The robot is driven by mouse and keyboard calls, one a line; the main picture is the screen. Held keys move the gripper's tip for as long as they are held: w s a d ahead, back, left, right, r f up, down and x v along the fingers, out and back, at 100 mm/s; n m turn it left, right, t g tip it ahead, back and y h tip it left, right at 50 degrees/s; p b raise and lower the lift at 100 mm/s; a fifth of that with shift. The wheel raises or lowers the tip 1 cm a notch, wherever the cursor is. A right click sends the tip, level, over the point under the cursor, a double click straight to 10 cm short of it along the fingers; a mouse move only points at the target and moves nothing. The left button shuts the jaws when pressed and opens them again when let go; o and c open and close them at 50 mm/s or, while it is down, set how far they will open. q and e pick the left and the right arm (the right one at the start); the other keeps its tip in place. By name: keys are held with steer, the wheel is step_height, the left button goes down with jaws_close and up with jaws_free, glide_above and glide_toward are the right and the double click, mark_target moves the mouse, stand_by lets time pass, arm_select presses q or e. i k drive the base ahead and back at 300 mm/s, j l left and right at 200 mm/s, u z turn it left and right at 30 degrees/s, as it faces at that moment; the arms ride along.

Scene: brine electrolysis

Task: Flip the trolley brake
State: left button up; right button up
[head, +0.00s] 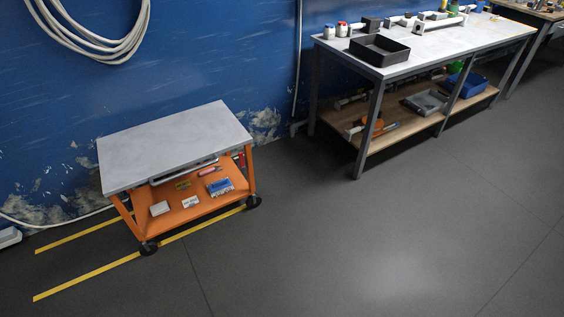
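The trolley (175,143) stands against the blue wall on the left, with a bare grey top and an orange frame. Its orange lower shelf (178,218) holds several small items. Two black front wheels show, one at the near left corner (148,248) and one at the right corner (253,202). A small red part (241,160) shows by the right rear leg; I cannot tell whether it is the brake or how it is set. The rear wheels are hidden. Neither of my grippers is in view.
Yellow floor lines (88,282) run along and under the trolley. A long workbench (440,45) with a black tray (379,50) and bottles stands at the back right. A coiled hose (90,35) hangs on the wall. The grey floor in front (380,240) is clear.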

mark_target(242, 167)
steer(key=i+u, duration=0.25)
steer(key=i, duration=0.15)
steer(key=i+l+u, duration=0.2)
steer(key=i, duration=0.2)
steer(key=i+l+u, duration=0.25)
steer(key=i+j, duration=0.1)
